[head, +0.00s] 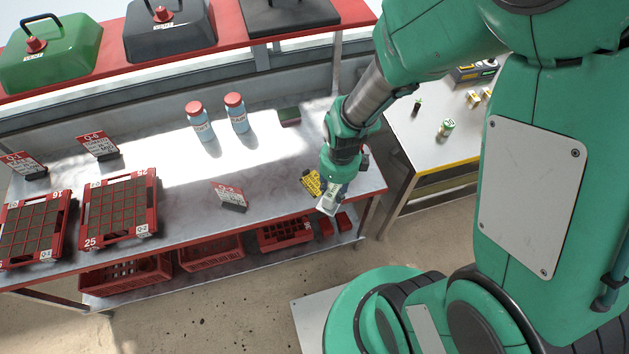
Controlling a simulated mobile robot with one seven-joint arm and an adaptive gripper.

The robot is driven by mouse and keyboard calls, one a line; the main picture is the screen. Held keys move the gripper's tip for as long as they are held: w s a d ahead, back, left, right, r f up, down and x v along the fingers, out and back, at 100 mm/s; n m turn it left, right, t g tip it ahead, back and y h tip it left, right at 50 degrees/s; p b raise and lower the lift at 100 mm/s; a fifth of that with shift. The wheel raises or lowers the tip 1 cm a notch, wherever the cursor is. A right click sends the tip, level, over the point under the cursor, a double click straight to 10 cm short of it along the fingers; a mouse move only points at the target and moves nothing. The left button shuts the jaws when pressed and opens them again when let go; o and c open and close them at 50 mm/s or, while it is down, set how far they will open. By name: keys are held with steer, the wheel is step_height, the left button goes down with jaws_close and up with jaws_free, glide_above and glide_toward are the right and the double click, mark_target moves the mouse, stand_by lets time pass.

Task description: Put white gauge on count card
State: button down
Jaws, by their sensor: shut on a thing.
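My gripper (337,190) is at the right end of the long grey bench, pointing down. It is shut on a small white piece, which looks like the white gauge (328,204). The gripper partly covers it, and it shows near the bench's front right edge. A small yellow piece with dark marks (311,183) is just left of the gripper; I cannot tell whether it touches. Red and white cards stand in dark holders: one at the bench's front middle (229,194), two at the left (98,146) (25,164). I cannot tell which is the count card.
Two red-framed cell trays (152,206) (62,228) lie at the left. Two blue bottles with red caps (237,117) (200,124) and a dark green block (289,116) stand at the back. A side table (420,138) holds small items. The bench middle is mostly clear.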

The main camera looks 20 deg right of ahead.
step_height(320, 180, down, 10)
stand_by(0.3)
steer(key=shift+w+r, duration=0.1)
steer(key=b, duration=0.1)
glide_above(316, 181)
steer(key=shift+f, duration=0.75)
steer(key=shift+f+b, duration=0.55)
steer(key=shift+f, duration=1.2)
steer(key=shift+f, duration=0.2)
steer(key=c, duration=1.3)
jaws_free()
steer(key=shift+r, duration=0.15)
